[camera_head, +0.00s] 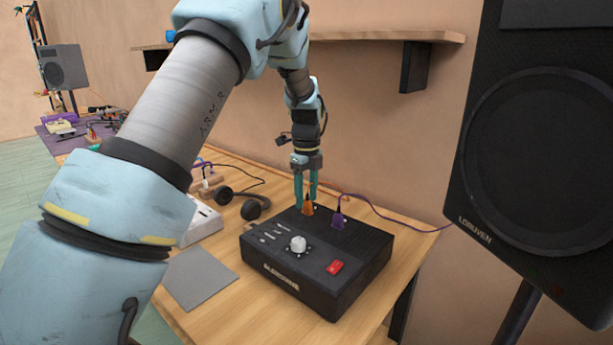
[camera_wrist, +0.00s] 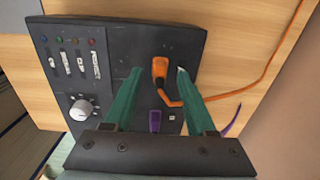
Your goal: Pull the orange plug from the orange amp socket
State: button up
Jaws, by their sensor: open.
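The orange plug (camera_head: 307,208) stands in the top of the black amp (camera_head: 340,260), near its back edge. My gripper (camera_head: 306,197) points down over it with green fingers open. In the wrist view my gripper (camera_wrist: 158,74) has a fingertip on each side of the orange plug (camera_wrist: 160,68), with gaps showing on both sides. An orange cord runs from the plug under the right finger and off to the right. The orange socket is hidden under the plug. I cannot tell how far the fingertips are above the amp.
A purple plug (camera_head: 339,220) with a purple cord stands right of the orange one. The amp also has a white knob (camera_head: 298,243), sliders and a red switch (camera_head: 335,267). Headphones (camera_head: 245,202) lie to the left. A grey sheet (camera_head: 200,277) lies in front. A large speaker (camera_head: 540,150) stands right.

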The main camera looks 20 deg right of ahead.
jog(key=shift+f, duration=1)
grip_shut()
jog(key=shift+r, duration=0.2)
jog(key=shift+r+p, duration=0.8)
jog(key=shift+r, duration=0.05)
jog(key=shift+r, duration=0.2)
jog(key=shift+r+p, duration=1.1)
jog(key=shift+r, duration=0.3)
